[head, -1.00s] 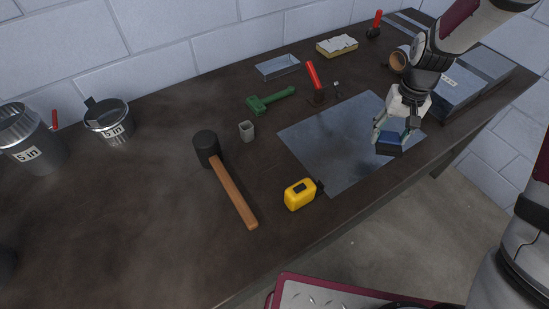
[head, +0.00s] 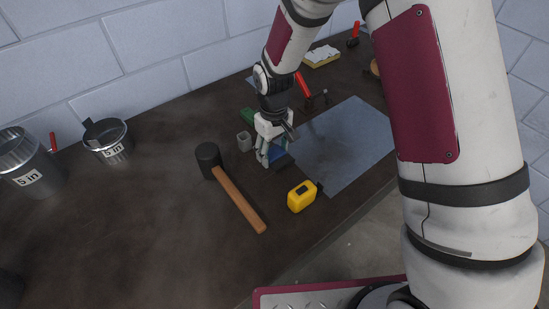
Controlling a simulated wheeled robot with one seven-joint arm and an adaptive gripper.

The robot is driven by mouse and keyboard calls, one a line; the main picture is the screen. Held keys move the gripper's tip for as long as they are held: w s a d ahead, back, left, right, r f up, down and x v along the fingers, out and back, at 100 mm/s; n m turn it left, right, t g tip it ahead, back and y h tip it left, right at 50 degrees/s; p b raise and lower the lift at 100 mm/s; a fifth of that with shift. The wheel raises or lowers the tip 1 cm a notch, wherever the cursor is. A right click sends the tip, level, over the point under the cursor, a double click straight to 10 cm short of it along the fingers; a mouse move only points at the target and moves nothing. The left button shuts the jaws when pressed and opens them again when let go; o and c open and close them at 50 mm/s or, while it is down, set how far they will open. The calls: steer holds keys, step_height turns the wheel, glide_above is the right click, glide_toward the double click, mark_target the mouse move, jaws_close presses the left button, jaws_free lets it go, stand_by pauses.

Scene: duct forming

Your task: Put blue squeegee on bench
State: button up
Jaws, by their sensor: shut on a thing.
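The blue squeegee (head: 280,157), with a dark lower edge, is partly hidden by my gripper (head: 267,160). My gripper points down and is shut on it. They are over the dark bench (head: 160,220), at the left edge of the grey metal sheet, between the mallet and the sheet. I cannot tell whether the squeegee touches the bench surface.
A mallet (head: 239,199) lies to the left and a yellow tape measure (head: 302,196) in front. A small grey cup (head: 244,141) and a green tool (head: 248,115) are close behind. The metal sheet (head: 345,145) lies right.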

mark_target(274, 152)
steer(key=shift+f, duration=1.8)
steer(key=shift+f, duration=0.15)
steer(key=o, duration=1.3)
step_height(274, 152, up, 12)
steer(key=shift+d+r+b, duration=0.1)
steer(key=shift+r+b, duration=0.15)
steer(key=shift+b, duration=0.1)
